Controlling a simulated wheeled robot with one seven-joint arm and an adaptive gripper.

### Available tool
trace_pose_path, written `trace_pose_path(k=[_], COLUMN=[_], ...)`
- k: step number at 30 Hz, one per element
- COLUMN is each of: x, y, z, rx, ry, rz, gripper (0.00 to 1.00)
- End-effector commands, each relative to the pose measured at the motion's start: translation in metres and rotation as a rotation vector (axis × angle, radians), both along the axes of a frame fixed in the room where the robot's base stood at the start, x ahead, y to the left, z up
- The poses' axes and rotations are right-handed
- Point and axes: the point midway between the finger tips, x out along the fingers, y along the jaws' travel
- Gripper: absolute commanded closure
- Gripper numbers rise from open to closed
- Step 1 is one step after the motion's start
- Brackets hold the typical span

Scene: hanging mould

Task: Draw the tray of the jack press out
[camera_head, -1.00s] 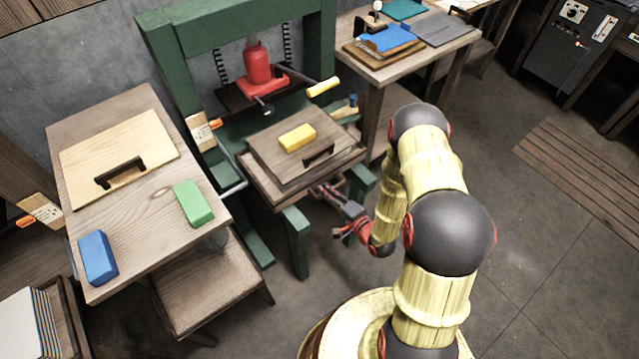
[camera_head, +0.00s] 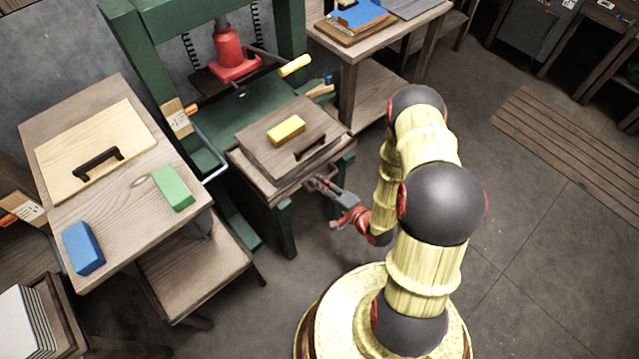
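The jack press (camera_head: 110,50) is a green frame with a red jack (camera_head: 232,52) in its middle. Its wooden tray (camera_head: 262,188) sits low on the green supports and sticks out at the front. On it lies a darker board with a black handle (camera_head: 310,147) and a yellow block (camera_head: 286,129). My gripper (camera_head: 312,184) is low at the tray's front right edge, with its fingertips close to or just under that edge. Contact cannot be told. The fingers are small and partly hidden, so whether they are open is unclear.
A wooden table (camera_head: 135,222) at left holds a pale board (camera_head: 70,160) with a black handle, a green block (camera_head: 173,188) and a blue block (camera_head: 83,248). A stool (camera_head: 195,275) stands below it. A side table (camera_head: 385,50) is behind.

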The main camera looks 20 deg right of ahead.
Motion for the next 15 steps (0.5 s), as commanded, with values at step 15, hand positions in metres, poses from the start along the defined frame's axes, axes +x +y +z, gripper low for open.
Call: trace_pose_path(k=[15], x=[-0.0060], y=[-0.0034], z=[0.0015], rx=[0.000], ry=[0.000], rz=[-0.003], gripper=[0.81])
